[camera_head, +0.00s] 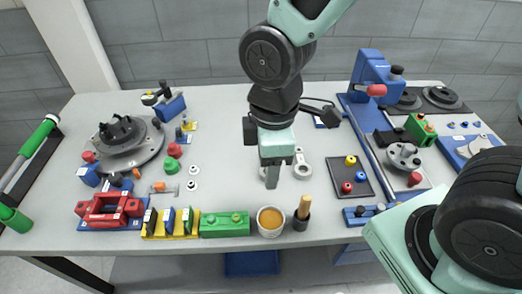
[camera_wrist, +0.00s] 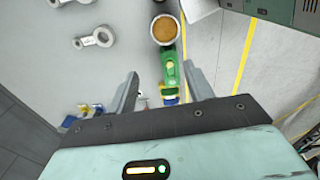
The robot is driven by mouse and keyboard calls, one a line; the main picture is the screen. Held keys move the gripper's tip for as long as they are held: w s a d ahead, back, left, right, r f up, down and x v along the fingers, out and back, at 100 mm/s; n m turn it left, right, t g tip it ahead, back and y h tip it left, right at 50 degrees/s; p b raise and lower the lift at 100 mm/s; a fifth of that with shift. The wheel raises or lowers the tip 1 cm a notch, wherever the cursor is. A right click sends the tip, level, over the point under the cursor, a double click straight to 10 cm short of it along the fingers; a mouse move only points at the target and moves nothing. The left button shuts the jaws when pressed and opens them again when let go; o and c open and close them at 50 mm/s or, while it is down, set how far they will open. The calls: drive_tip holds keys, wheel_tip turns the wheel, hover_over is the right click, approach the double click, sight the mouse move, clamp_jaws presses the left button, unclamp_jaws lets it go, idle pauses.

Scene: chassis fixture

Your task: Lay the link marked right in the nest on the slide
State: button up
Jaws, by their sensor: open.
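My gripper (camera_head: 272,180) is open and points down over the middle of the table. In the wrist view its two fingers (camera_wrist: 162,84) stand apart with nothing held between them. A grey link with ring ends (camera_head: 302,168) lies flat on the table just right of the gripper. The wrist view shows one link whole (camera_wrist: 97,38) and another (camera_wrist: 62,2) cut by the top edge. I cannot read which link is marked right. A long blue rail fixture (camera_head: 368,150) stands at right; I cannot tell the slide's nest on it.
A dark tray (camera_head: 338,190) with coloured knobs lies right of the gripper. A cup (camera_head: 270,222), a dark pot with a wooden handle (camera_head: 302,214) and a green block (camera_head: 224,224) line the front edge. A round grey turntable (camera_head: 128,150) stands at left.

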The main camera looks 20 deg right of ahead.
drive_tip(key=w+d+f+n, duration=0.2)
drive_tip(key=w+f+n, duration=0.2)
drive_tip(key=f+n, duration=0.1)
drive_tip(key=w+d+f+n+p, duration=0.1)
drive_tip(key=w+f+n, duration=0.3)
drive_tip(key=n, duration=0.2)
drive_tip(key=w+d+f+n+p, duration=0.1)
drive_tip(key=w+d+f+n, duration=0.1)
drive_tip(key=w+f+n, duration=0.3)
drive_tip(key=shift+d+f+n, duration=0.3)
drive_tip(key=shift+f+n, duration=0.05)
drive_tip(key=shift+n, duration=0.05)
drive_tip(key=shift+d+f+n, duration=0.1)
drive_tip(key=shift+f+n, duration=0.3)
drive_tip(key=shift+f, duration=0.1)
wheel_tip(320, 180, down, 4)
drive_tip(key=b, duration=0.3)
drive_tip(key=shift+r+b, duration=0.15)
drive_tip(key=shift+b, duration=0.15)
drive_tip(key=shift+r, duration=0.15)
drive_tip(key=c, duration=0.6)
